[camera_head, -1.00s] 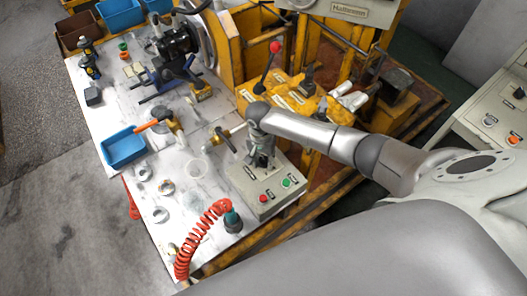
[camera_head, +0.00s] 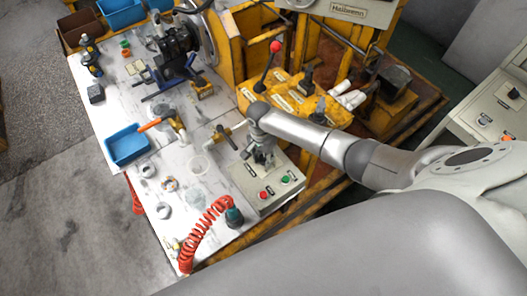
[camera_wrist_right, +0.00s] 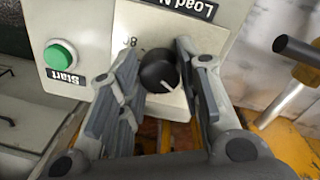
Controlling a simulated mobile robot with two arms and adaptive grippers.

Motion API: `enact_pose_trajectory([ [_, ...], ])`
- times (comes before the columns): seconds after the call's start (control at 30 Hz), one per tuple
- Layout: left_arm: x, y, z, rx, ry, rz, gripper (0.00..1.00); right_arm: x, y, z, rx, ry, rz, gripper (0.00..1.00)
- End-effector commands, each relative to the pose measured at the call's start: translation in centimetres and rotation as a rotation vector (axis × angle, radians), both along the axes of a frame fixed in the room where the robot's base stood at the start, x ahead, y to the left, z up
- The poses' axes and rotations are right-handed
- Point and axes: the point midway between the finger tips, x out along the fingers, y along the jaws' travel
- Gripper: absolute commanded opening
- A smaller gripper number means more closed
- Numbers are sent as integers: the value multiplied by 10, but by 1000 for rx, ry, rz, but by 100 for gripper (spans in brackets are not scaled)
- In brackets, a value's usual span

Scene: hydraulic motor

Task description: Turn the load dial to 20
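The load dial (camera_wrist_right: 158,70) is a round black knob with a white pointer line, on the pale face of the control box (camera_head: 250,186). In the wrist view the pointer aims toward the lower right of the picture, and a printed mark beside the dial appears upside down. My right gripper (camera_wrist_right: 157,58) has its two fingers apart, one on each side of the dial; contact cannot be made out. In the head view the right gripper (camera_head: 264,158) hangs over the box and hides the dial. My left gripper is not in view.
A green Start button (camera_wrist_right: 61,56) is beside the dial; it also shows in the head view (camera_head: 287,180), near a red button (camera_head: 263,194). A coiled red hose (camera_head: 207,217) lies in front of the box. A blue bin (camera_head: 127,147) stands at the table's left.

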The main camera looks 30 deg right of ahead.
Motion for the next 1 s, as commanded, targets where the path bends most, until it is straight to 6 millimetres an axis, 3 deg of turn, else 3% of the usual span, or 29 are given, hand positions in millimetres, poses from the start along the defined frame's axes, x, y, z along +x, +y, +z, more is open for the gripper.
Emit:
enact_pose_trajectory([
  [0.17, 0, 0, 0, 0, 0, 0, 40, 0, -1, 0, -1, 0, 0, 54],
  [0.57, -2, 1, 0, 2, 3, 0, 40, 1, 0, 6, 1, -1, 1, 54],
  [0.77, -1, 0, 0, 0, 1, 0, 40, 3, 1, 35, 1, -4, 2, 54],
  [1.0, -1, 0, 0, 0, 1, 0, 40, 5, 2, 86, 1, -3, 2, 54],
])
